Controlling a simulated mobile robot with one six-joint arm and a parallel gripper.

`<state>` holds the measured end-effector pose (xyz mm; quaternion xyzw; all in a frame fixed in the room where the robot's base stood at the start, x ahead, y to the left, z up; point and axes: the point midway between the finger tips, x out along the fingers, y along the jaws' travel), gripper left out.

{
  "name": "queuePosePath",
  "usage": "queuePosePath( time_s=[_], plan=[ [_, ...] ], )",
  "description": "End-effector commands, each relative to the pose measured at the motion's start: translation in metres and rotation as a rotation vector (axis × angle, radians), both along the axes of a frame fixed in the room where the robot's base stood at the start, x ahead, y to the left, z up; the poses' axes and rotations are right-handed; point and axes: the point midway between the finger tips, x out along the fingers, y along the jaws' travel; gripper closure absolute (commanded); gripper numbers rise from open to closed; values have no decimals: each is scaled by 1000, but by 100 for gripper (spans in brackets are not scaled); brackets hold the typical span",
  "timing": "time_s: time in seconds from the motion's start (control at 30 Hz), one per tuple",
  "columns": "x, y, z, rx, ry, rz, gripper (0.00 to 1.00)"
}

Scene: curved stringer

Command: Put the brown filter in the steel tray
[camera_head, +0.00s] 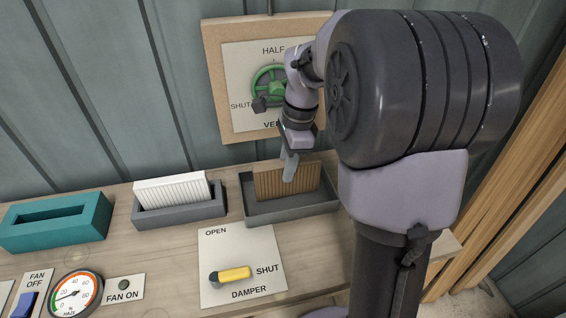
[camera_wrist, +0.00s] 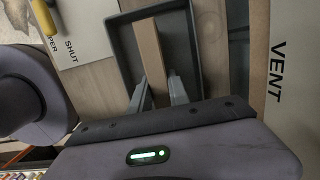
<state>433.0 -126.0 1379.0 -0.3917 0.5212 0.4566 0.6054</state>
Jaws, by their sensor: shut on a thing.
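The brown filter (camera_head: 275,183), a pleated upright panel, stands within the outline of the steel tray (camera_head: 262,214). Whether it touches the tray floor I cannot tell. My gripper (camera_head: 290,172) reaches down from above and is shut on the filter. In the wrist view the brown filter (camera_wrist: 149,50) runs lengthwise between the two fingers of my gripper (camera_wrist: 160,92). The steel tray (camera_wrist: 119,45) is dark grey and shallow, with its walls around the filter.
A white filter (camera_head: 172,190) stands in a grey holder (camera_head: 180,214) to the left. An empty teal holder (camera_head: 55,225) lies farther left. The damper panel with a yellow handle (camera_head: 234,274) is in front. A green vent wheel (camera_head: 268,88) is on the wall behind.

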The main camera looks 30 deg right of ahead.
Motion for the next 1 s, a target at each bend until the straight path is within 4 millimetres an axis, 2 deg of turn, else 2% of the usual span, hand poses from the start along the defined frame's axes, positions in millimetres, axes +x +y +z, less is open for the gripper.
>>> queuePosePath(
  time_s=[0.37,0.4,0.5,0.8,0.9,1.0],
  plan=[
    [0,1,-9,0,-1,0,100],
    [0,1,-10,0,-1,0,77],
    [0,1,-9,0,-1,0,57],
    [0,1,-7,0,-1,0,57],
    [1,-1,6,-1,-5,-1,57],
    [0,-5,32,-3,-5,-2,57]
  ],
)
